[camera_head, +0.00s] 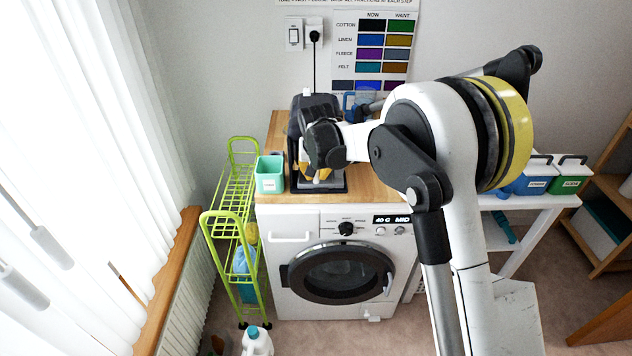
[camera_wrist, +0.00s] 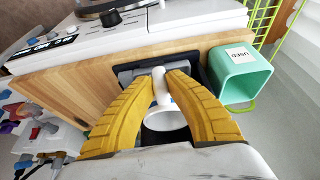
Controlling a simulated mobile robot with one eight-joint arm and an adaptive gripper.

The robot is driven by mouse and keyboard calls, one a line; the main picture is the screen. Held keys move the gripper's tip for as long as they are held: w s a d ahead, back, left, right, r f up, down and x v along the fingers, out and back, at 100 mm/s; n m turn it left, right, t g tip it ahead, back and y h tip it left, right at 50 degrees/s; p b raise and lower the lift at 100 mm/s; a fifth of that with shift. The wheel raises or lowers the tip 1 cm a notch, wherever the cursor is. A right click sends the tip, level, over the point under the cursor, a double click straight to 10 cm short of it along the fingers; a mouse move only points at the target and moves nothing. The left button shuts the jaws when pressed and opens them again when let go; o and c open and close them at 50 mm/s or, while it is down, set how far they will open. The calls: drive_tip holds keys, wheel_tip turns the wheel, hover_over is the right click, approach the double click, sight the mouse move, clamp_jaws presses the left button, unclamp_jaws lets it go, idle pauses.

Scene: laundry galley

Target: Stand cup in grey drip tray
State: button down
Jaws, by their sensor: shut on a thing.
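My gripper (camera_wrist: 161,82) has yellow fingers shut on the white cup (camera_wrist: 165,121). A slim white part of the cup, seemingly its handle, shows between the fingertips, with the round rim nearer the wrist camera. In the head view my gripper (camera_head: 317,175) is low in front of the dark drinks machine (camera_head: 313,103), and the cup is mostly hidden. The grey drip tray (camera_wrist: 126,76) shows partly behind the fingertips in the wrist view, within a dark base (camera_head: 326,190). I cannot tell whether the cup touches the tray.
A mint bin (camera_head: 270,181) labelled "USED" (camera_wrist: 240,75) stands close beside the base. The wooden top (camera_head: 375,190) over the washing machine (camera_head: 340,270) is clear to the base's right. A green rack (camera_head: 232,190) stands at left; the wall is behind.

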drive_tip(key=shift+w, duration=0.65)
drive_tip(key=f, duration=0.1)
drive_tip(key=f+b, duration=0.1)
drive_tip(key=f, duration=0.1)
drive_tip(key=shift+w+f+b, duration=0.25)
drive_tip(key=shift+f+b, duration=0.05)
drive_tip(key=shift+r, duration=0.1)
drive_tip(key=c, duration=1.5)
unclamp_jaws()
drive_tip(key=p+v, duration=0.3)
drive_tip(key=v, duration=0.9)
drive_tip(key=shift+s, duration=0.15)
